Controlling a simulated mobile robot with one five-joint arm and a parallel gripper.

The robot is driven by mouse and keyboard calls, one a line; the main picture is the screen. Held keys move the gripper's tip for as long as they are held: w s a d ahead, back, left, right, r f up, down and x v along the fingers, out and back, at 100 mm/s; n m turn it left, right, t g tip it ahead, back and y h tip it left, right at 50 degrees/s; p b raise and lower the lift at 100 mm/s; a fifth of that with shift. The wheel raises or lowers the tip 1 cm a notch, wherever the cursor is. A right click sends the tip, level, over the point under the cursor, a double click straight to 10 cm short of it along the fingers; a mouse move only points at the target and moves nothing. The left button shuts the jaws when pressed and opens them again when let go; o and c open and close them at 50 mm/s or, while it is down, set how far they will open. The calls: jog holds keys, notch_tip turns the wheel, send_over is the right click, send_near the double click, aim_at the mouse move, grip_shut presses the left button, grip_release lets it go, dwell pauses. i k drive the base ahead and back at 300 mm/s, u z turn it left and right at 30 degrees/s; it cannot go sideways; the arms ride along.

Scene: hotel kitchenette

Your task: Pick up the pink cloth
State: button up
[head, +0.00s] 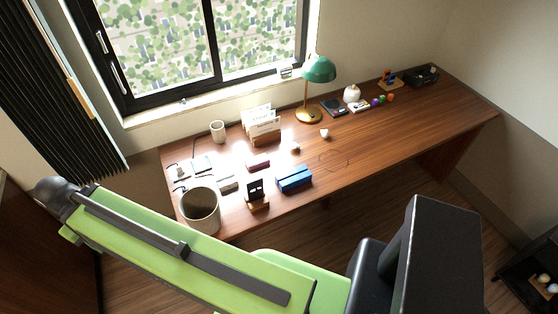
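No clearly pink cloth stands out in the head view. A small, dark pinkish-red item (258,164) lies on the wooden desk (390,150), left of its middle. It is too small to tell whether it is a cloth. My green arm crosses the lower part of the view, in front of the desk's near left end. I do not see my gripper's fingers. My arm and a dark part of my body hide some of the floor.
Around the pinkish item are a blue block (294,178), a phone stand (257,194), a letter holder (264,130) and a large cup-shaped bin (200,210). A green lamp (319,70) stands farther back. The desk's right half is mostly clear in front.

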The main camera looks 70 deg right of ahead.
aim_at(260, 159)
jog(key=z, duration=4.55)
jog(key=i, duration=0.1)
jog(key=u, duration=1.15)
jog(key=k, duration=1.15)
jog(key=u, duration=1)
jog(key=i, duration=1)
jog(key=u, duration=0.05)
